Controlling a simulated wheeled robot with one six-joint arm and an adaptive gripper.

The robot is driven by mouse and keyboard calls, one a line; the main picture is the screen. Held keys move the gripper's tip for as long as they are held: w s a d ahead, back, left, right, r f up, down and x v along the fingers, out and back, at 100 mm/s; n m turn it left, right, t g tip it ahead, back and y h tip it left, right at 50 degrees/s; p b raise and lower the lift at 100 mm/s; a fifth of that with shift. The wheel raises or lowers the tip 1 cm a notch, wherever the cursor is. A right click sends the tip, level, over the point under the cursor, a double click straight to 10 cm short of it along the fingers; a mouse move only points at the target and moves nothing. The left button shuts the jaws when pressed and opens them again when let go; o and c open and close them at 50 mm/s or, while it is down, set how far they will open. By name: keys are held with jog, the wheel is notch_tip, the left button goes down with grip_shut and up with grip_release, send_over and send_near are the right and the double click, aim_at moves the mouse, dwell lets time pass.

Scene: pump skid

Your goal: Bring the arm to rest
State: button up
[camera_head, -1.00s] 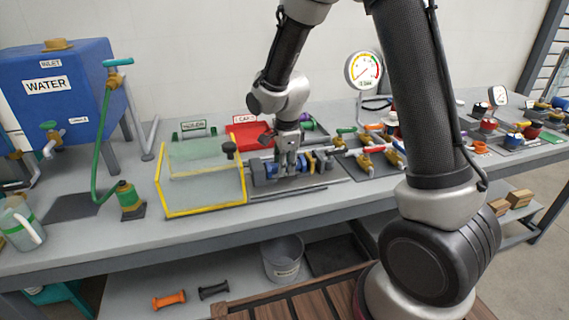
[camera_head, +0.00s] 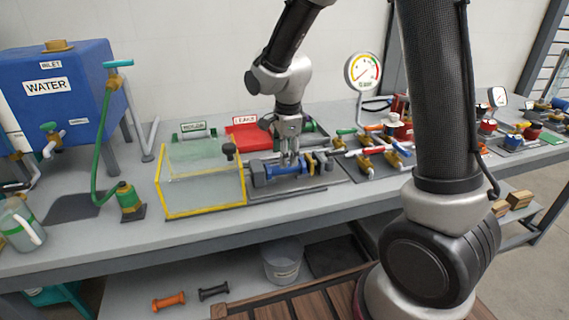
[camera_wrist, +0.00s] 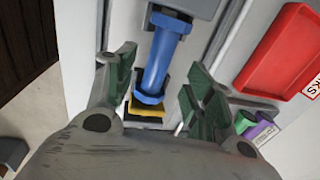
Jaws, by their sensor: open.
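My gripper (camera_head: 289,158) is over the bench at the blue pump piece (camera_head: 287,170), pointing down. In the wrist view my gripper (camera_wrist: 160,95) has its two green-padded fingers spread wide apart, with nothing held between them. The blue cylinder (camera_wrist: 160,65) lies beyond and between the fingers, with a yellow and black part at its near end. From these views I cannot tell how large the gap between the fingertips and the blue piece is. My arm bends from its shoulder at the right up and over to the bench.
A yellow-framed clear guard (camera_head: 205,208) stands left of the pump piece. A red tray (camera_head: 250,137) lies behind it. Valves with coloured handles (camera_head: 370,160) and a pressure gauge (camera_head: 363,72) are to the right. A blue water tank (camera_head: 62,85) stands at the left.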

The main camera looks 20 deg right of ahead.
notch_tip(320, 180, up, 6)
jog(key=s, duration=0.1)
jog(key=s+d+r+n+t, duration=0.1)
jog(key=s+d+r+n, duration=0.2)
jog(key=s+d+n, duration=0.2)
jog(key=s+d+r+n, duration=0.4)
jog(key=s+n, duration=0.3)
jog(key=s, duration=0.4)
jog(key=s+d+r+n+t, duration=0.1)
jog(key=s+d+r+n, duration=0.2)
jog(key=s+d+n, duration=0.3)
jog(key=s, duration=0.2)
jog(key=shift+s+r+t, duration=0.3)
jog(key=shift+r, duration=0.05)
